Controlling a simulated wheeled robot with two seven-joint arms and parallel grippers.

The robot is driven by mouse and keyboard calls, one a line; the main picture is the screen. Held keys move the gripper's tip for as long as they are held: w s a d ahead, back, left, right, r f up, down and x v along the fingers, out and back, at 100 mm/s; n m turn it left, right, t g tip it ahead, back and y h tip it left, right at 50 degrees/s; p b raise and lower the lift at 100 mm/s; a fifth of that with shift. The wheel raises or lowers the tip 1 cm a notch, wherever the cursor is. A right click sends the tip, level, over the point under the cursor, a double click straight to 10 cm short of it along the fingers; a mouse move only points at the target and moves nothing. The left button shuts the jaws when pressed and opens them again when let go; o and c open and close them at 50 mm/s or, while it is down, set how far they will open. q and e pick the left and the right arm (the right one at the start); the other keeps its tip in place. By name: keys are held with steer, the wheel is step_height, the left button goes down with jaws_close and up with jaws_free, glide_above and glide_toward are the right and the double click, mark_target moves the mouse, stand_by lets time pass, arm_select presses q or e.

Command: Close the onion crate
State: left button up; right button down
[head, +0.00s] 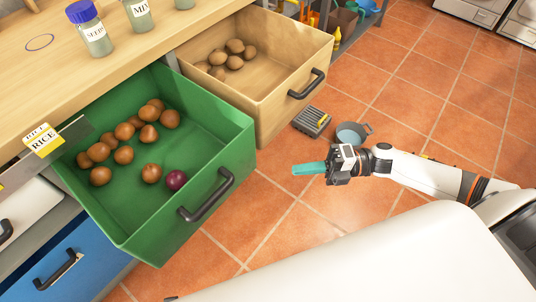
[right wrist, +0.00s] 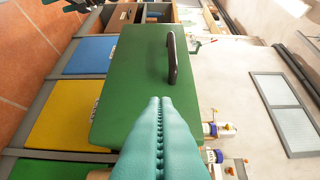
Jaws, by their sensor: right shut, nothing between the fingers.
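The green crate (head: 245,150) is pulled out like a drawer from under the counter. It holds several round brown onions (head: 148,134) and one dark red onion (head: 176,180). Its black bar handle (head: 207,195) is on the front panel. My right gripper (head: 297,169), with teal fingers, is shut and empty, held in the air to the right of the green crate, apart from it. In the right wrist view the shut fingers (right wrist: 160,102) point toward the green front panel (right wrist: 130,90) and its handle (right wrist: 172,58). My left gripper is not in view.
A wooden crate (head: 300,60) with several brown potatoes (head: 234,48) is also pulled out, beside the green one. A grey-blue bucket (head: 352,134) and a dark slatted box (head: 312,122) stand on the tiled floor. Jars (head: 90,30) stand on the counter.

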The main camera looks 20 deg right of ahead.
glide_toward(233, 164)
steer(key=s+a, duration=0.2)
steer(key=a, duration=0.2)
steer(key=w+a, duration=0.1)
steer(key=w, duration=0.2)
steer(key=shift+w+a+r, duration=0.1)
steer(key=shift+a, duration=0.3)
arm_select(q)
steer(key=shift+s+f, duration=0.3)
arm_select(e)
steer(key=shift+w+a, duration=0.1)
steer(key=shift+w, duration=0.05)
